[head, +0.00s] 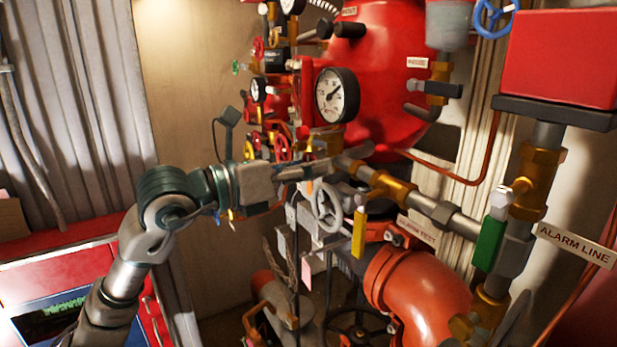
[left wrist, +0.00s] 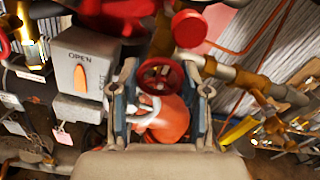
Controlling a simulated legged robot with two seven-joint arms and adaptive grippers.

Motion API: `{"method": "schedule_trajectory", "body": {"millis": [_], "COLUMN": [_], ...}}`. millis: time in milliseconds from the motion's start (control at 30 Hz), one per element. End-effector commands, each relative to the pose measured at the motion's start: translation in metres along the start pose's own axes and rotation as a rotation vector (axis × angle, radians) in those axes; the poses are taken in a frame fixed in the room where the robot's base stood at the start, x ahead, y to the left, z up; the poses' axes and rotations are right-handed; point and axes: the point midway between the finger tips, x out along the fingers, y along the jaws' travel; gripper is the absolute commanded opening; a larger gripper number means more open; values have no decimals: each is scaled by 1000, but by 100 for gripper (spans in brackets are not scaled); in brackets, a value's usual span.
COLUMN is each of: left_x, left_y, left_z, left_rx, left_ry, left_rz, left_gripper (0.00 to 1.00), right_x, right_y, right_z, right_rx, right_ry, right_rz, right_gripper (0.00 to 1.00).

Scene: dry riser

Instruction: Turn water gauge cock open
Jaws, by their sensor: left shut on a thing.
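My left gripper (head: 335,163) reaches in from the left, in front of the crowded red valve assembly. In the left wrist view, the fingers of my left gripper (left wrist: 162,85) stand on both sides of a small red handwheel (left wrist: 152,68), and the gripper is shut on it. How firmly the finger pads touch it is hard to see. In the head view this wheel is hidden behind the gripper. No label in view names the water gauge cock. My right gripper is in neither view.
A grey handwheel (head: 327,206) and a yellow lever (head: 358,232) lie just below the gripper. A brass and steel pipe (head: 440,212) runs right to a green lever (head: 489,243). A pressure gauge (head: 336,95) is above. A grey box (left wrist: 85,72) marked OPEN sits beside the fingers.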

Motion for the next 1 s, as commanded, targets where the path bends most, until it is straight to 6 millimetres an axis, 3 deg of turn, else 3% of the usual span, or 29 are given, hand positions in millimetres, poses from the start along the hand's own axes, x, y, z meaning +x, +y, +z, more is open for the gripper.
{"method": "schedule_trajectory", "body": {"millis": [400, 1000], "left_x": [-2, -2], "left_y": [1, 1], "left_z": [4, 5], "left_rx": [-249, -310], "left_ry": [-13, -12], "left_rz": [1, 1], "left_gripper": [11, 11], "right_x": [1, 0], "right_y": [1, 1], "right_z": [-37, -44], "right_rx": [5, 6], "right_ry": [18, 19], "right_rz": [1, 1], "right_gripper": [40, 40]}}
